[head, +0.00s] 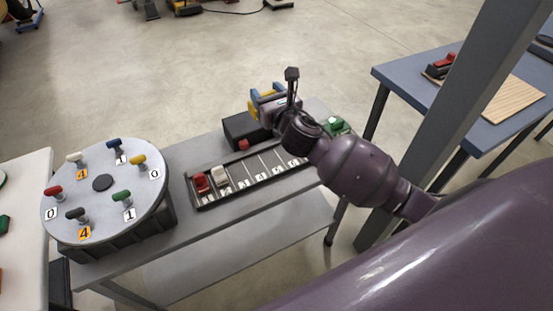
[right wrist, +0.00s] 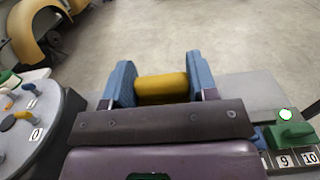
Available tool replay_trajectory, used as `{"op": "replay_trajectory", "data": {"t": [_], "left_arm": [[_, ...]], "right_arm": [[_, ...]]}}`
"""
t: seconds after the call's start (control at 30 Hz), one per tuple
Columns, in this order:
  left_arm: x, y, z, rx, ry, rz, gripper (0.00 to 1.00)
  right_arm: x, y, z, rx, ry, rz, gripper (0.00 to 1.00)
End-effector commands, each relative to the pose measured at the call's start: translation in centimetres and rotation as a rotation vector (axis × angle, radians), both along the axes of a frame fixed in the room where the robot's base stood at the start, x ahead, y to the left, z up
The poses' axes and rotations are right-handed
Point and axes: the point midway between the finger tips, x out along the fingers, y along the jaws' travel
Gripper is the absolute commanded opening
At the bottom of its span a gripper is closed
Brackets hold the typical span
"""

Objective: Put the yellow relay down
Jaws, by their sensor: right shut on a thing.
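My right gripper (head: 265,97) is shut on the yellow relay (head: 262,107), seen between its blue fingers. The relay also shows in the right wrist view (right wrist: 161,87), held between both fingers. In the head view the gripper is above the back of the grey table (head: 185,235), near a black box (head: 240,130). I cannot tell whether the relay touches anything below. My left gripper is not in view.
A round dial table (head: 103,183) with several coloured knobs and number tags stands at the left. A green relay (head: 336,125) is at the rack's right end. A grey post (head: 455,110) and a blue table (head: 420,84) stand at the right. The rack's middle slots look empty.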

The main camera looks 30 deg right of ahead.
Motion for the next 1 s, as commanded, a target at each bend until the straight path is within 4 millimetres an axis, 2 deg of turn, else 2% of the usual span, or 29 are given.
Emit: {"op": "replay_trajectory", "data": {"t": [0.03, 0.13, 0.37, 0.67, 1.0], "left_arm": [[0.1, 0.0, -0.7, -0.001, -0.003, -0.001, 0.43], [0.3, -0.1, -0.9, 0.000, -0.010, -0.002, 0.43], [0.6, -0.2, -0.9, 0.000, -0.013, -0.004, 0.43], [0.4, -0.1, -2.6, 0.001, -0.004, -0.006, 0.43], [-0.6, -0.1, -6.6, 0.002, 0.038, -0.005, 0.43]], "right_arm": [[0.0, -1.0, -0.2, -0.005, -0.002, 0.001, 0.26], [-0.1, -2.2, 0.1, -0.003, -0.002, 0.004, 0.26], [-0.5, -3.1, 0.7, 0.003, -0.001, 0.014, 0.26], [-0.6, -3.0, -5.5, 0.006, 0.006, 0.010, 0.26], [-0.6, -3.0, -12.8, 0.007, 0.005, 0.010, 0.26]]}}
